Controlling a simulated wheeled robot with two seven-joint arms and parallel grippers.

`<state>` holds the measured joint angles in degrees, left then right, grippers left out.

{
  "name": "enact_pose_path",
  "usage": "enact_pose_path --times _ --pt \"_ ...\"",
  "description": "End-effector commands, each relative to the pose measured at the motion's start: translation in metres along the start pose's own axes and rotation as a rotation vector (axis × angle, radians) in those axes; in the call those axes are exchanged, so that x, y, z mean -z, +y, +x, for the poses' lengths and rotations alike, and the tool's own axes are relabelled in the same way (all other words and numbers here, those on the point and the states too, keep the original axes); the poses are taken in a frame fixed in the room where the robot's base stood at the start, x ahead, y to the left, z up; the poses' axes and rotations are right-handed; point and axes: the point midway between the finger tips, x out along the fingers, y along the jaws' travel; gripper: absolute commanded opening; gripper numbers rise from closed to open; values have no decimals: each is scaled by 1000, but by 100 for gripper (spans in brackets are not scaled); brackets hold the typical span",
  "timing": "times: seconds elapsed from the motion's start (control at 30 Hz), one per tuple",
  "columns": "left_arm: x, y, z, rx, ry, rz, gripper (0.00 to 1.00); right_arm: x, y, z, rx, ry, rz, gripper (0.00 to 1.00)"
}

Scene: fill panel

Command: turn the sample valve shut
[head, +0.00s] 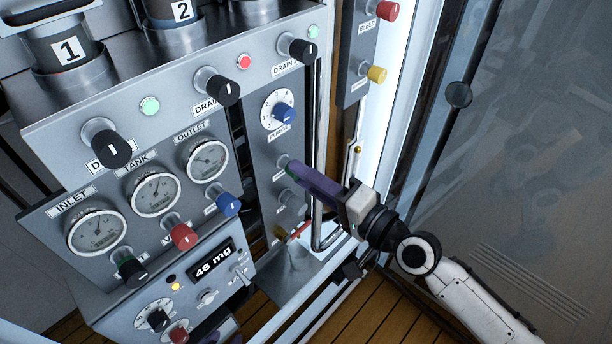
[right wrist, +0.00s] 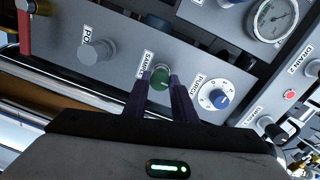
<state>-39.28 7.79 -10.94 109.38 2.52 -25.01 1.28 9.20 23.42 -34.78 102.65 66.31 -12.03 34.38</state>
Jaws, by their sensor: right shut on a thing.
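The sample valve is a small green knob (right wrist: 160,80) beside a SAMPLE label on the grey panel. In the head view only a bit of the green knob (head: 289,170) shows at the fingertips. My right gripper (head: 297,173) reaches in from the right with its purple fingers at the knob. In the right wrist view the fingers of this gripper (right wrist: 161,90) stand on either side of the knob, shut on it. The knob's pointer is too small to read.
The purge dial (head: 279,110) with its blue knob sits just above the sample valve. A red lever (head: 299,230) is below, over a grey spout tray (head: 290,275). A bent metal pipe (head: 317,215) runs beside the panel. A yellow knob (head: 377,74) sticks out at upper right.

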Motion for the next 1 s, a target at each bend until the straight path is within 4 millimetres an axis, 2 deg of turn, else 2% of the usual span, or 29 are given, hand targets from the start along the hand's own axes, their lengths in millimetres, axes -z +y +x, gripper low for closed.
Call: enact_pose_path --times 0.23,0.27,0.33,0.37,0.63,0.73,0.87,1.0 --pt "1 0 0 0 1 0 31 0 0 0 0 0 4 2" --pt "1 0 0 0 1 0 31 0 0 0 0 0 4 29" --pt "1 0 0 0 1 0 31 0 0 0 0 0 3 41" --pt "1 0 0 0 1 0 31 0 0 0 0 0 3 43" --pt "1 0 0 0 2 0 31 0 0 -1 0 0 1 43" --pt "0 0 1 0 2 0 31 0 1 -7 -1 1 1 43" --pt "-2 0 3 0 2 0 31 -1 3 -26 -3 -1 -1 43" --pt "-7 -1 8 0 2 0 31 -2 4 -56 -4 -3 0 43"
